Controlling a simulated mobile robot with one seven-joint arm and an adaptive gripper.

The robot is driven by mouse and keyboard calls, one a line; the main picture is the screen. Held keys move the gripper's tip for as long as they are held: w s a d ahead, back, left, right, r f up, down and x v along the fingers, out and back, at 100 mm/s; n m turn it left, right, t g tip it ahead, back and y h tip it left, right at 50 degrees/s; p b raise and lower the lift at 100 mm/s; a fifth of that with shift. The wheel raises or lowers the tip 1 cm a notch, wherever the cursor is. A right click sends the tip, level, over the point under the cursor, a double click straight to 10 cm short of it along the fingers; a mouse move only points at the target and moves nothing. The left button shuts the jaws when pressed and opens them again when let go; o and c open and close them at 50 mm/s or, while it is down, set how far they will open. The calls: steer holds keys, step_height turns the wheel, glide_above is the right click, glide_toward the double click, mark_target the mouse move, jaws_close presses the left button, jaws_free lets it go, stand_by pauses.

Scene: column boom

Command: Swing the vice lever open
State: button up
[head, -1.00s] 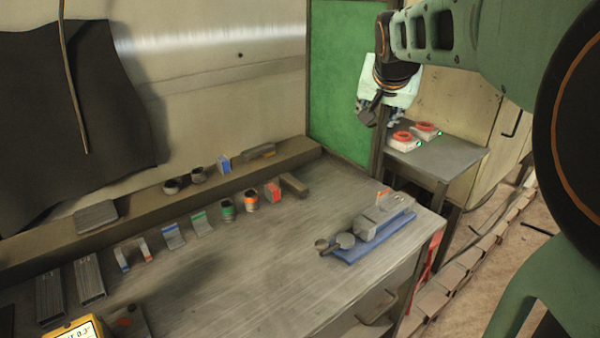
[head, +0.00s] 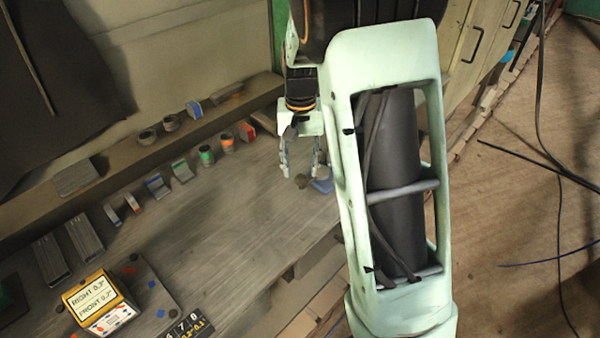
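The vice stands on the workbench (head: 185,245), mostly hidden behind my arm. Its blue base (head: 323,185) shows between my gripper and the pale arm link. A dark round part (head: 300,182), likely the end of the vice lever, shows at its left. My gripper (head: 302,174) points down over this end of the vice, its two fingers spread apart with nothing seen between them. The dark round part appears just below the fingertips; I cannot tell whether they touch it.
A row of small parts with coloured bands (head: 206,156) runs along the back of the bench by a raised ledge (head: 120,165). A yellow display box (head: 90,300) stands at front left. The middle of the bench is clear. Cables (head: 545,175) lie on the floor at right.

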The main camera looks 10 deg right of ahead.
mark_target(301, 176)
steer(key=shift+f, duration=1.75)
jaws_close()
